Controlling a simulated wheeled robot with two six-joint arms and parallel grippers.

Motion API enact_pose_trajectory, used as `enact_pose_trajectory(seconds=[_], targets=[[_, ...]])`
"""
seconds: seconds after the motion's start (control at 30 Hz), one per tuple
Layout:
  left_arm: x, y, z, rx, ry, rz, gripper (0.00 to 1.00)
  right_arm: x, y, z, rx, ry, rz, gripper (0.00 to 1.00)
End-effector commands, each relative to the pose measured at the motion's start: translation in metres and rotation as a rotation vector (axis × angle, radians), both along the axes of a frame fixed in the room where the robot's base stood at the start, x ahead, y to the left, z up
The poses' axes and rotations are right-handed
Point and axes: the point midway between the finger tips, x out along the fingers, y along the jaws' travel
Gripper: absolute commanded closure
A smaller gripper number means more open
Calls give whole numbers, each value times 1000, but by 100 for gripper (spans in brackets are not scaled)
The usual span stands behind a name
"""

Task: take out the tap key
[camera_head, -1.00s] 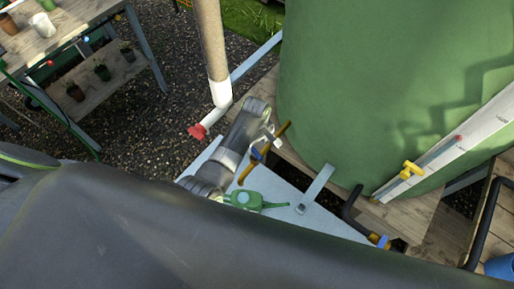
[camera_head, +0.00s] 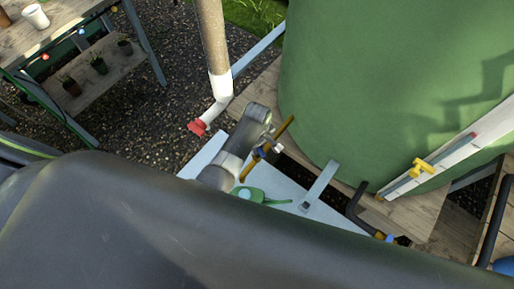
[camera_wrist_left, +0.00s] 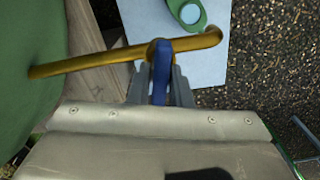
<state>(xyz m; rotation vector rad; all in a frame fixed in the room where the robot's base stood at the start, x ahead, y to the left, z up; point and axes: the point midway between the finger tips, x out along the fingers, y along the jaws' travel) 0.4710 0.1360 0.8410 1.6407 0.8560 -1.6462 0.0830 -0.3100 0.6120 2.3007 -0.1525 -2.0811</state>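A blue handle, which looks like the tap key, sits at the brass pipe (camera_head: 284,131) and shows in the head view (camera_head: 258,154). In the left wrist view the blue handle (camera_wrist_left: 161,72) stands in front of the brass pipe (camera_wrist_left: 90,64), between the two fingers. My left gripper (camera_head: 268,149) is at the pipe, and its fingers (camera_wrist_left: 161,84) lie close against both sides of the handle. The fingertips are partly hidden in the head view. My right gripper is not in view.
A green tank (camera_head: 390,90) stands at the right, with a gauge board (camera_head: 455,150) and yellow knob (camera_head: 422,167). A green object (camera_head: 262,196) lies on the pale plate (camera_head: 290,190). A black pipe (camera_head: 355,203) and downpipe with red end (camera_head: 197,127) are near.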

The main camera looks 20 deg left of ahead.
Motion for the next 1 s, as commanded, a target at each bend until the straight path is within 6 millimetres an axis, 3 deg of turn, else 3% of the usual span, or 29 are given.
enact_pose_trajectory(seconds=[0.47,1.0], targets=[[1,1,3,0,-1,0,100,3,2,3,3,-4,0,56],[6,3,30,1,-1,-6,100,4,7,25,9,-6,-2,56]])
